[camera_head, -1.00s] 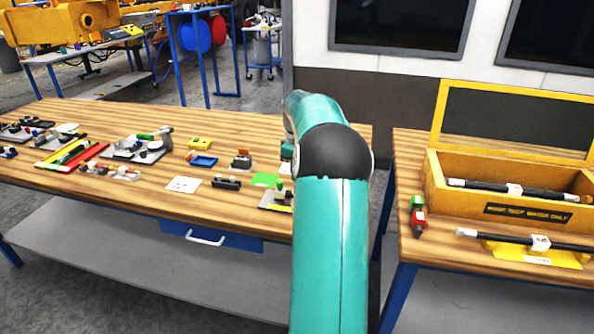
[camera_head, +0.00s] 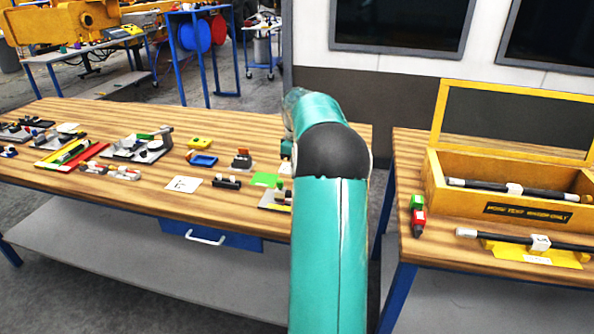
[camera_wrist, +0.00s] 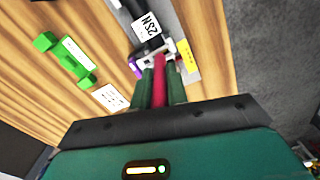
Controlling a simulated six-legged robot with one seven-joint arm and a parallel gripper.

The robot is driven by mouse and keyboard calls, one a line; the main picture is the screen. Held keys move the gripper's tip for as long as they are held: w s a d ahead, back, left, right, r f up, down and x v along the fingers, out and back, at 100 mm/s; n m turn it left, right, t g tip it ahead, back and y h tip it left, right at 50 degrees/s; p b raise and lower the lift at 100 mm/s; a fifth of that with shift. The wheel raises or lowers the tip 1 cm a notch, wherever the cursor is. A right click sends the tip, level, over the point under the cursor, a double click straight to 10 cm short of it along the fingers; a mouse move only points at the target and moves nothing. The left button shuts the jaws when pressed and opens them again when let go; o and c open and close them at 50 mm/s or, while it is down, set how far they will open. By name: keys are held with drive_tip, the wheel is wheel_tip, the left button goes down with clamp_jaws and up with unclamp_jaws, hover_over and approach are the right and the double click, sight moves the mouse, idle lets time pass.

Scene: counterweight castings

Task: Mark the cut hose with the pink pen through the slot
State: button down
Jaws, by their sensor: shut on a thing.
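In the wrist view my gripper (camera_wrist: 159,88) is shut on the pink pen (camera_wrist: 159,82), which stands between its two green fingers. The pen's far end points at a white slotted piece (camera_wrist: 172,52); I cannot tell whether it is in the slot or touching. Just beyond is a dark hose (camera_wrist: 150,47) with a white tag reading 2SN (camera_wrist: 147,26), lying along a grey plate (camera_wrist: 188,60) with a yellow label. The hose's cut end is not clear.
In the wrist view a green object (camera_wrist: 68,58) and a white card (camera_wrist: 110,97) lie to the left. The bench edge is at the right. In the head view several small fixtures crowd the left bench (camera_head: 120,200); a yellow box (camera_head: 440,205) with a hose stands on the right bench.

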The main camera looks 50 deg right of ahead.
drive_tip(key=shift+r, duration=3.25)
